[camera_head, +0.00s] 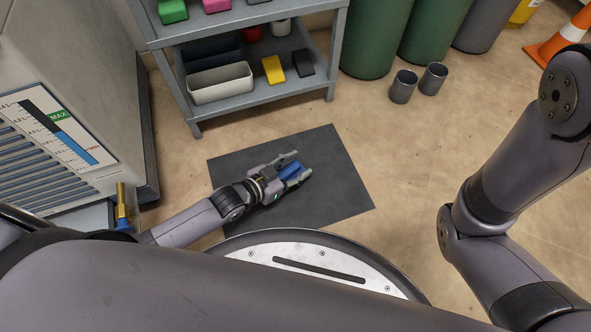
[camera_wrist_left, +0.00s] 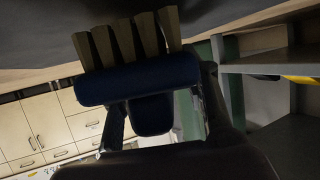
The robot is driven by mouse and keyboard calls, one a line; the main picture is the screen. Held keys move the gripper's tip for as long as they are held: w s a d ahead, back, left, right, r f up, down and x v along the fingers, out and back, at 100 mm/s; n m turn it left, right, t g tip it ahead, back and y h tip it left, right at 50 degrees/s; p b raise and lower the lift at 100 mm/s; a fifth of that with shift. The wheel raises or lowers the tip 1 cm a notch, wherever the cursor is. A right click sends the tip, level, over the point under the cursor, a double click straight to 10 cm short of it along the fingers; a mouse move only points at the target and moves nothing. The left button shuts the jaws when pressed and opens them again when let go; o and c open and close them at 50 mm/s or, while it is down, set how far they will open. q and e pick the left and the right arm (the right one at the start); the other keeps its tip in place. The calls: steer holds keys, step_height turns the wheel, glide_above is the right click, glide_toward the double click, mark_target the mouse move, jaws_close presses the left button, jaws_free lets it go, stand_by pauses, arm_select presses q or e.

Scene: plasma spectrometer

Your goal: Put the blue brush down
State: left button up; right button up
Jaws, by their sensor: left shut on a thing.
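The blue brush (camera_head: 291,172) is between the fingers of my left gripper (camera_head: 298,168), over the dark mat (camera_head: 337,190) on the floor. In the left wrist view the brush (camera_wrist_left: 138,80) shows its dark blue body across the gripper (camera_wrist_left: 155,120), with tan bristle tufts on its far side, close to a dark surface. The left gripper is shut on the brush. I cannot tell whether the bristles touch the mat. My right arm shows at the right of the head view, but its gripper is out of view.
A grey shelf (camera_head: 262,92) stands behind the mat, holding a white bin (camera_head: 220,84) and coloured blocks. Two grey cups (camera_head: 403,87) stand on the floor near green barrels (camera_head: 377,40). A machine (camera_head: 60,120) is at the left. Floor right of the mat is clear.

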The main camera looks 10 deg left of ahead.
arm_select(q)
steer(key=shift+f, duration=0.55)
steer(key=o, duration=1.3)
steer(key=shift+c, duration=0.2)
